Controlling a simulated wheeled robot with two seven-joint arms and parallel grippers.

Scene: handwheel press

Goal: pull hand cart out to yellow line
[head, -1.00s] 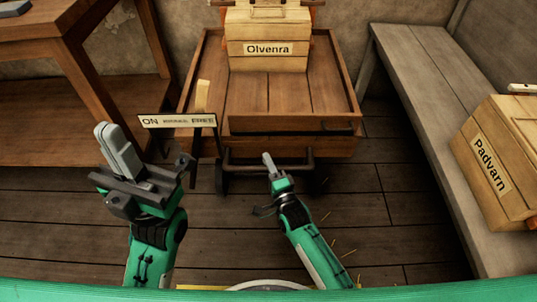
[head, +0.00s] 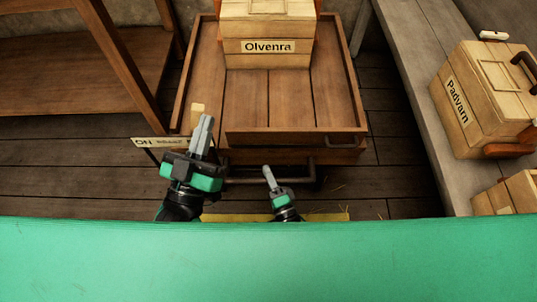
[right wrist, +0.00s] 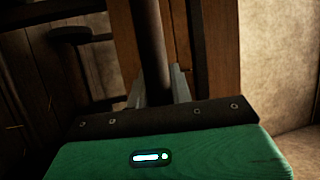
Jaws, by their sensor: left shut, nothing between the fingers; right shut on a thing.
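The wooden hand cart (head: 298,100) stands in the middle of the head view, carrying a crate labelled Olvenra (head: 268,20). Its dark handle bar (head: 245,181) crosses low at its front. My right gripper (head: 268,172) is shut on the handle; the right wrist view shows the dark bar (right wrist: 150,40) between the fingers. My left gripper (head: 206,124) is shut and empty, beside the cart's front left corner, overlapping the brake sign (head: 150,143). A wooden lever end (head: 197,112) shows behind it. The yellow line (head: 330,217) lies on the floor just nearer than the handle, partly hidden by my green body.
A wooden shelf unit (head: 80,80) stands at the left. Bare plank floor (head: 395,175) lies between cart and bench.

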